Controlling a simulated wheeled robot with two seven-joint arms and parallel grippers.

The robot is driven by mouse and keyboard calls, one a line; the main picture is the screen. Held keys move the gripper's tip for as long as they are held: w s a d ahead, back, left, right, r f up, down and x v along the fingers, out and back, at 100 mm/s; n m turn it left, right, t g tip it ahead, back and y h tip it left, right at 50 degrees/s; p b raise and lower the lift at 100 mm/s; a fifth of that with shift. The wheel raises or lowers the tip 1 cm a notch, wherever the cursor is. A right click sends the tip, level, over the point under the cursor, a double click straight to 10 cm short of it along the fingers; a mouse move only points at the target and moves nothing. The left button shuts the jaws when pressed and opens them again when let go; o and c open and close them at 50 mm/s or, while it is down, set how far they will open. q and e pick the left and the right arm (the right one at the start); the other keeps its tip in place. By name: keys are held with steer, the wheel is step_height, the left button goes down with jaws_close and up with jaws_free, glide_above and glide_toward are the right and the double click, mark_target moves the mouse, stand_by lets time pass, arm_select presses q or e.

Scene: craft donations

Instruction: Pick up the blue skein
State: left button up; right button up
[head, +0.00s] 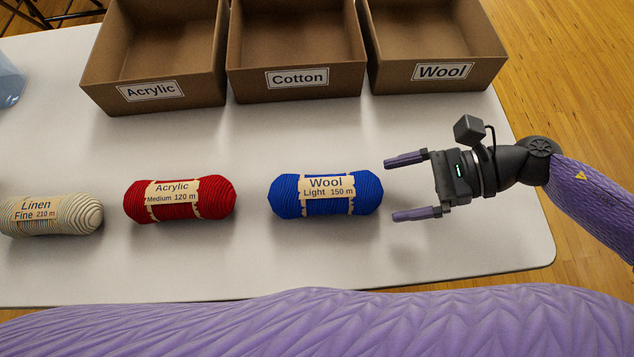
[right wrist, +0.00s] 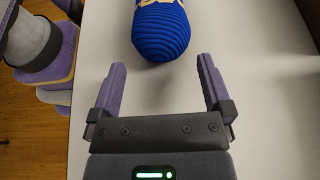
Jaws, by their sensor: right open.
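The blue skein (head: 287,197) lies on the white table with a paper label reading Wool, Light, 150 m. My right gripper (head: 413,187) is open and empty just to the right of the skein, its two purple fingers pointing left toward the skein's right end. In the right wrist view the rounded end of the blue skein (right wrist: 161,38) shows at the top, ahead of and between the open fingers (right wrist: 162,75). A gap separates the fingertips from the skein. My left gripper is in neither view.
A red Acrylic skein (head: 216,198) and a cream Linen skein (head: 85,214) lie left of the blue one. Open cardboard boxes labelled Acrylic (head: 190,98), Cotton (head: 345,80) and Wool (head: 484,72) stand along the back. The table (head: 330,260) is clear in front of the skeins.

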mark_target(360, 193)
steer(key=x, duration=0.4)
steer(key=b+x, duration=0.1)
steer(key=x, duration=0.1)
steer(key=shift+w+a+r, duration=0.1)
steer(key=shift+a+r, duration=0.2)
